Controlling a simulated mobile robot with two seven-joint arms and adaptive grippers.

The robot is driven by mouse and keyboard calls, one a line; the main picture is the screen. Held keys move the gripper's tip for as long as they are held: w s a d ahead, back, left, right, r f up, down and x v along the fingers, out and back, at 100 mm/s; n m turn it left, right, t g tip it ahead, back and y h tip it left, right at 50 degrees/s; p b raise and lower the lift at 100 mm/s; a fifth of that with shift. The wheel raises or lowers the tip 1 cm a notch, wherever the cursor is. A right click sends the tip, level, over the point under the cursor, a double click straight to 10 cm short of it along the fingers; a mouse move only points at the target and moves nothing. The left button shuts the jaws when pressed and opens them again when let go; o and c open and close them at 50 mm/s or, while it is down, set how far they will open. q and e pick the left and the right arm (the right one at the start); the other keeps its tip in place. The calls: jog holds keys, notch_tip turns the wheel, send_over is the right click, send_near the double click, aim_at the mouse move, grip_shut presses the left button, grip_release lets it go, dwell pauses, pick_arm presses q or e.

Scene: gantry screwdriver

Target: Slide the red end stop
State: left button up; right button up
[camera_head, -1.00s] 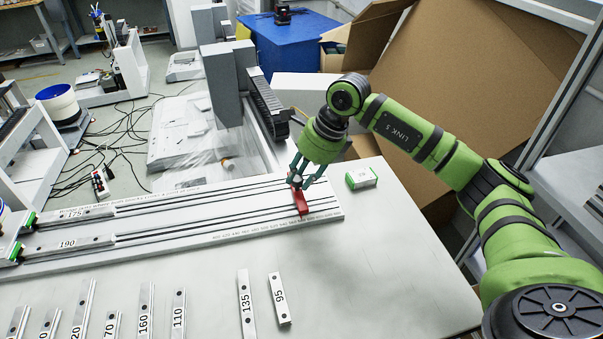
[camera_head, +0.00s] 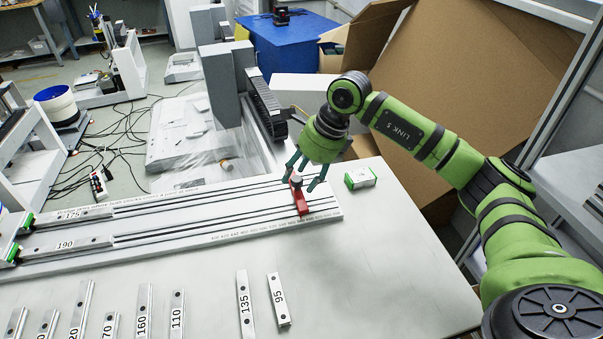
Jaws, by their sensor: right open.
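The red end stop (camera_head: 299,199) sits across the grooves of the long grey rail fixture (camera_head: 215,232), near its right end. A small knob (camera_head: 296,180) shows on top of the stop. My right gripper (camera_head: 304,182) is above the stop, pointing down, with its green fingers open and spread to either side of the knob. I cannot tell whether a finger touches the stop. My left gripper is not in view.
A small green-and-white box (camera_head: 360,178) lies right of the rail's end. Labelled metal bars, such as the 135 bar (camera_head: 245,304) and the 95 bar (camera_head: 279,299), lie in front. The table's right front area is clear. A black cable chain (camera_head: 266,105) stands behind.

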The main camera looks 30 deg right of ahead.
jog(key=v, duration=1.1)
jog(key=shift+r, duration=0.35)
jog(key=shift+s+d, duration=0.1)
jog(key=shift+s, duration=0.05)
